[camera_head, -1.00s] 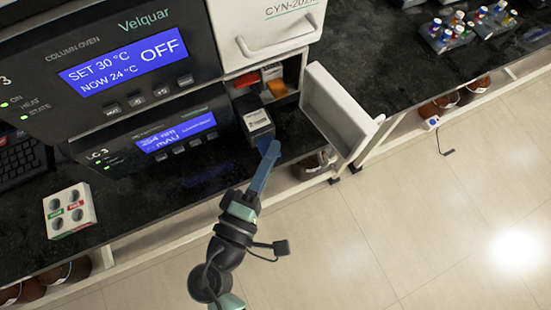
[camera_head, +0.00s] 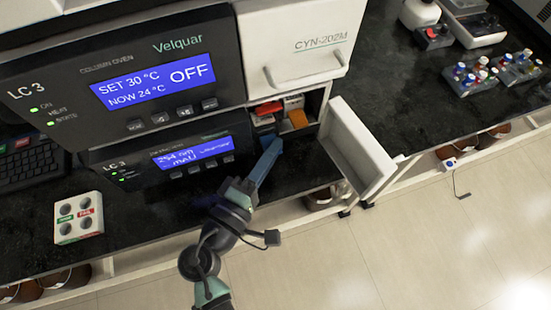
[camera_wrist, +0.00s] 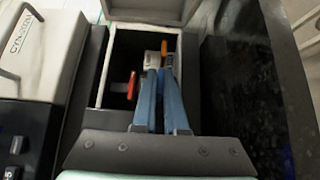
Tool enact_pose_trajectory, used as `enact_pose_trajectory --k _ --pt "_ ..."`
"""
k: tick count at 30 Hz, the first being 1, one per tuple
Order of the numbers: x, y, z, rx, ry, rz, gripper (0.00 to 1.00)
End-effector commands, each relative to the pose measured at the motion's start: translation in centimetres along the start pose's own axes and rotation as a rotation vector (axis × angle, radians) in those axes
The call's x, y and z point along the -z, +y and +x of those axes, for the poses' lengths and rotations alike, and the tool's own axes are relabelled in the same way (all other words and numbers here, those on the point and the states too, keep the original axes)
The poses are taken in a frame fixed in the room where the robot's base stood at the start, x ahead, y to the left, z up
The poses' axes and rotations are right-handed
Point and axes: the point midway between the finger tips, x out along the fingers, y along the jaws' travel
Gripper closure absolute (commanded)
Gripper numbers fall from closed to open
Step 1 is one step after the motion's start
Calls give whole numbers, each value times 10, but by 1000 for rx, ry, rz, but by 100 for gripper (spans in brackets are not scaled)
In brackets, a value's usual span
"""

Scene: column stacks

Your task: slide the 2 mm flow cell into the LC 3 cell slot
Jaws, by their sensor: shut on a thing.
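My gripper (camera_head: 274,146) has long blue fingers. In the head view they reach up to the front of an open compartment right of the LC 3 units. In the wrist view the gripper (camera_wrist: 160,72) has its fingers close together, a narrow gap between them. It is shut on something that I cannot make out. I cannot pick out the 2 mm flow cell for sure. The lower LC 3 unit (camera_head: 130,172), with a lit mAU display, stands just left of the fingers. Its cell slot cannot be made out.
The compartment holds red (camera_head: 266,107), white (camera_head: 293,101) and orange (camera_head: 298,119) items. An open white door (camera_head: 360,150) stands right of it. The column oven (camera_head: 130,65) is above the lower unit. A white holder with round wells (camera_head: 78,218) sits on the black counter at left.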

Motion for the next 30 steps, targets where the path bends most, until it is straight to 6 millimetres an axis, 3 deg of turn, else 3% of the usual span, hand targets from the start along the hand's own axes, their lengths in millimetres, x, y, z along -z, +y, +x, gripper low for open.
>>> enact_pose_trajectory --k 15,29,30 --pt "24 1 22 -3 0 3 100" --pt "24 -2 21 -2 0 3 100" --pt "24 -2 21 -2 0 3 87"
